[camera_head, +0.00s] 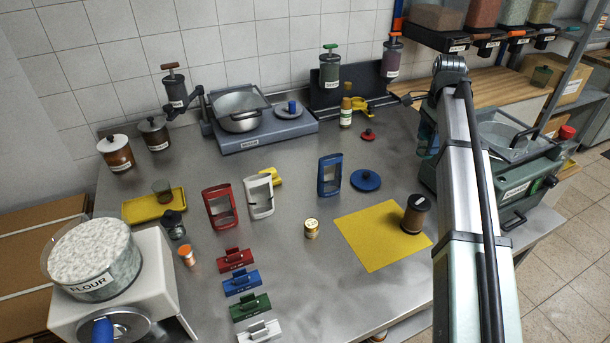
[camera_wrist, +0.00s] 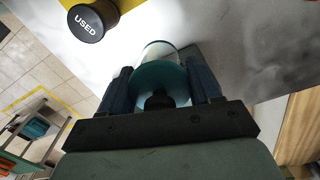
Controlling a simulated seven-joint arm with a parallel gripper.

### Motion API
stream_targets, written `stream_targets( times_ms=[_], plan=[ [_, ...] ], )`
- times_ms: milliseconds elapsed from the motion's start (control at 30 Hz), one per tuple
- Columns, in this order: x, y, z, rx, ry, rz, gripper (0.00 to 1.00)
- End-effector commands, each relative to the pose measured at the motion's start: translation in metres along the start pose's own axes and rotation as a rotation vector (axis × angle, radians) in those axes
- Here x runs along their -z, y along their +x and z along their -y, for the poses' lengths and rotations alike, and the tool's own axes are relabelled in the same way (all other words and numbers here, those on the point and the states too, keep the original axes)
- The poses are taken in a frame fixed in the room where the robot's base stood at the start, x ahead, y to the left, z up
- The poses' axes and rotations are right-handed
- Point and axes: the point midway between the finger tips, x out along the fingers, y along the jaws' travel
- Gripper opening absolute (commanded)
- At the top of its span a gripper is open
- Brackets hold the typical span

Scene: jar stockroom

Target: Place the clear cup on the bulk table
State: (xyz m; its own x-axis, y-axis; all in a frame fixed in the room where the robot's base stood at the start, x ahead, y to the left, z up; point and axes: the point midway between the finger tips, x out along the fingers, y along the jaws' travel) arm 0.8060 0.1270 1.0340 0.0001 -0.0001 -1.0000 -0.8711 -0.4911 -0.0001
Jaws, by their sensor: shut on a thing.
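In the wrist view my gripper (camera_wrist: 160,80) is shut on a clear cup (camera_wrist: 158,52), a see-through round thing with a teal disc at its near end. The fingers press on its two sides. The cup is over the grey metal worktop, beside a dark-lidded jar marked USED (camera_wrist: 86,22); its height above the worktop is hard to tell. In the head view my arm hides the gripper and cup. A wooden counter (camera_head: 490,88) at the back right may be the bulk table; no label on it is readable.
The USED jar (camera_head: 415,213) stands on a yellow mat (camera_head: 370,238). A green machine (camera_head: 515,185) stands right of my arm. The counter's left part looks clear.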

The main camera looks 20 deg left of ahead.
Motion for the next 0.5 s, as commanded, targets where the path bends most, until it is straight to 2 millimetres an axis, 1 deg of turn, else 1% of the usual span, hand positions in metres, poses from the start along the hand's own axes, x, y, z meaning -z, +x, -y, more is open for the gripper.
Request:
stream_targets(
  times_ms=[33,200,233,367,500],
  plan=[
    [0.001,-0.013,0.002,0.003,0.000,-0.001,0.34],
    [0.000,-0.042,0.001,0.002,0.000,-0.001,0.34],
    [-0.008,-0.039,0.005,0.000,-0.006,0.000,0.34],
    [-0.033,-0.038,0.017,0.000,-0.019,0.000,0.34],
    [-0.066,-0.037,0.031,0.000,-0.034,0.000,0.34]
  ],
)
